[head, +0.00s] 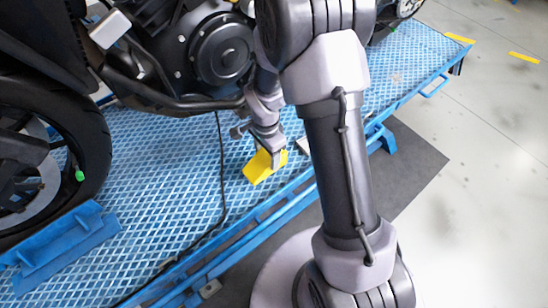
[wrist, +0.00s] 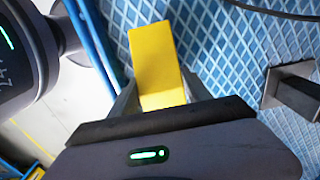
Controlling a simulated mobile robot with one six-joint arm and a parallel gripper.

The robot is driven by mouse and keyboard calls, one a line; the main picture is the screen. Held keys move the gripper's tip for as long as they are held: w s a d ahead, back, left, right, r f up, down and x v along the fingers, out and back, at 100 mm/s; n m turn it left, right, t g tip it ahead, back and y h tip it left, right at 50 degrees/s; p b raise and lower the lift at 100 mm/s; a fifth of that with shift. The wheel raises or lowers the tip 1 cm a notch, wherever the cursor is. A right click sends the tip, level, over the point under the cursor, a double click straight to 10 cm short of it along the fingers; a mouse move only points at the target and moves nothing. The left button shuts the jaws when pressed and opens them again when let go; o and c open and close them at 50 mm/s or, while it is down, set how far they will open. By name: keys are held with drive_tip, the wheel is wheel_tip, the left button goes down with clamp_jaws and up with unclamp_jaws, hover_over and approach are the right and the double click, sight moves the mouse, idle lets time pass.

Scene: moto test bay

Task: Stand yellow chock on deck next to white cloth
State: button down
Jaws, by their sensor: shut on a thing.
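The yellow chock (head: 259,169) is between the fingers of my gripper (head: 274,158), over the blue deck (head: 190,180) near its front edge. In the wrist view the chock (wrist: 156,60) sits between both fingers of my gripper (wrist: 158,98), with its long yellow face showing. My gripper is shut on it. I cannot tell whether the chock touches the deck. A small pale patch (head: 304,145) lies just right of the gripper, partly hidden by my arm; I cannot tell if it is the white cloth. No cloth is clear in the wrist view.
A motorcycle stands on the deck, with its engine (head: 220,48) behind my gripper and a wheel (head: 50,150) at left. A black cable (head: 222,170) runs along the deck left of the chock. A grey metal plate with a post (wrist: 290,85) stands right in the wrist view.

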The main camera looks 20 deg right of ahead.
sight(267, 162)
drive_tip(key=shift+f+b, duration=0.75)
drive_tip(key=shift+f, duration=1.15)
drive_tip(key=shift+c, duration=2.4)
unclamp_jaws()
wheel_tip(267, 162, up, 14)
drive_tip(key=p, duration=0.5)
drive_tip(key=shift+a+f, duration=0.1)
wheel_tip(267, 162, up, 10)
drive_tip(key=s+a+r+n+t, duration=0.1)
drive_tip(key=s+n+t, duration=0.1)
drive_tip(key=s+n, duration=0.1)
drive_tip(key=s+a+r+n+t+y, duration=0.1)
drive_tip(key=s+a+r+n+t, duration=0.1)
drive_tip(key=s+r, duration=0.3)
drive_tip(key=s+a+r+n+t+y, duration=0.1)
drive_tip(key=s+r+n, duration=0.4)
drive_tip(key=s, duration=0.4)
drive_tip(key=shift+s+a+r+t, duration=0.35)
drive_tip(key=shift+a+r+t, duration=0.05)
drive_tip(key=shift+r, duration=0.4)
